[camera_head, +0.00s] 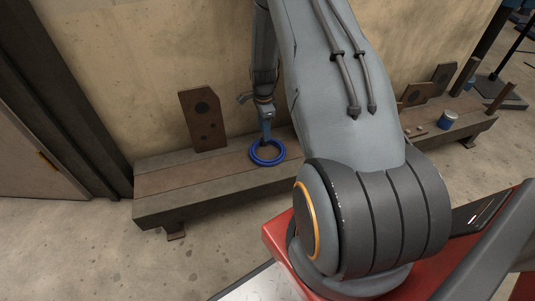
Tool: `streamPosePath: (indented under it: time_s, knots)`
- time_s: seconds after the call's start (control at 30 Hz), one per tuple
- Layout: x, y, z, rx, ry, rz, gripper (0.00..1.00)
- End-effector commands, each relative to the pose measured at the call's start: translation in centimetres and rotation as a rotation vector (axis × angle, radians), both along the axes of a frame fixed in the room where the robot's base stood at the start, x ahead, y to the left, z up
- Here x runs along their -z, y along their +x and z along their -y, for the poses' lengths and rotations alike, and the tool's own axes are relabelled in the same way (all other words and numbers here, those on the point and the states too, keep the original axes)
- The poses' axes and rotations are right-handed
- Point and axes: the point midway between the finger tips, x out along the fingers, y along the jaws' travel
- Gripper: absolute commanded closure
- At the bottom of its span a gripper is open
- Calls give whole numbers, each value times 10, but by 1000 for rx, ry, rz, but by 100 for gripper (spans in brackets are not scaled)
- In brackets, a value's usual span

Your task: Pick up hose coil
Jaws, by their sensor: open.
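The hose coil (268,161) is a blue ring lying flat on the low wooden bench (190,182) against the wall. My gripper (267,138) points down at the back part of the ring and overlaps it in the picture. It is open. I cannot tell whether its fingers touch the coil or sit on both sides of its tube, because the fingertips are small and partly merge with it.
A rusty brown plate with holes (203,120) leans on the wall left of the coil. A blue can with a pale top (447,120) and more brown plates (415,95) stand at the bench's right end. The bench left of the coil is clear.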

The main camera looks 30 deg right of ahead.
Motion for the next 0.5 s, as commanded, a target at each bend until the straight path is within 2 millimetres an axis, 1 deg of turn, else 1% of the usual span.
streamPosePath:
  time_s: [0.03,0.23,0.33,0.5]
  knots:
    - [9,-1,-2,-1,1,-3,59]
    - [38,-1,-6,-1,1,-2,59]
    - [44,-1,-5,-1,0,-1,59]
    - [43,-1,-5,-1,0,0,59]
